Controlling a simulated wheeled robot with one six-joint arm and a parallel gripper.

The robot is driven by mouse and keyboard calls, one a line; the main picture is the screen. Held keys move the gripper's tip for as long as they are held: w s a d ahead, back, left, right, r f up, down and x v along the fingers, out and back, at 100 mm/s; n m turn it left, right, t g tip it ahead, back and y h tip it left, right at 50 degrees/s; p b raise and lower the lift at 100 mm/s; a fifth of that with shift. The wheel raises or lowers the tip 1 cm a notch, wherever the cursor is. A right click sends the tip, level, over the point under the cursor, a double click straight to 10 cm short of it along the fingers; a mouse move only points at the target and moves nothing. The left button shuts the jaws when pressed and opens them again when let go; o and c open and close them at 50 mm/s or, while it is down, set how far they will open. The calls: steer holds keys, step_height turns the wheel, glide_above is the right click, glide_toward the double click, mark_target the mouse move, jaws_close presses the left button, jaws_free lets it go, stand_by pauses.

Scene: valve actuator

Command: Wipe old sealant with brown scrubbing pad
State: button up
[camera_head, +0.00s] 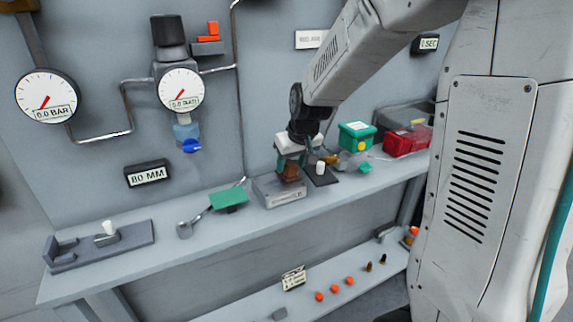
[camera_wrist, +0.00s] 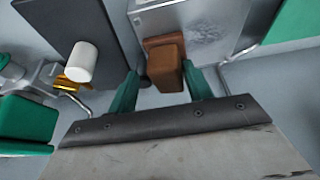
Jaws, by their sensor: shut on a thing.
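The brown scrubbing pad (camera_head: 290,173) is held between the green fingers of my gripper (camera_head: 288,162). In the wrist view the pad (camera_wrist: 165,62) sits between the two fingertips (camera_wrist: 163,84). A grey metal block (camera_head: 284,196) stands on the bench under the pad. In the wrist view the block (camera_wrist: 215,25) has a mottled, pale patch on its top that looks like sealant. The pad is at the block's near left corner in that view. I cannot tell whether it touches the block.
A dark plate (camera_head: 321,174) with a white cylinder (camera_head: 320,167) lies right of the block. A green box (camera_head: 356,136) and a red box (camera_head: 405,140) stand farther right. A green-topped tool (camera_head: 228,198) lies to the left. Gauges hang on the wall behind; bench space before the block is clear.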

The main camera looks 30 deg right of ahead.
steer(key=shift+w+a, duration=0.15)
steer(key=shift+a, duration=0.05)
steer(key=shift+c, duration=1.3)
steer(key=shift+w+a, duration=0.1)
steer(key=shift+a, duration=0.45)
jaws_close()
steer(key=shift+s+a+f, duration=0.1)
steer(key=shift+a, duration=1.75)
steer(key=shift+s+a+f, duration=0.1)
steer(key=shift+a, duration=1.7)
steer(key=shift+o, duration=2.2)
jaws_free()
steer(key=shift+a, duration=0.4)
steer(key=shift+r, duration=0.85)
steer(key=c, duration=0.4)
steer(key=shift+o, duration=0.2)
steer(key=shift+w+a+r, duration=0.1)
steer(key=shift+w+r, duration=0.05)
steer(key=shift+r, duration=0.2)
step_height(320, 180, up, 2)
steer(key=shift+r, duration=0.25)
jaws_close()
steer(key=shift+d+r, duration=0.25)
steer(key=shift+r, duration=0.25)
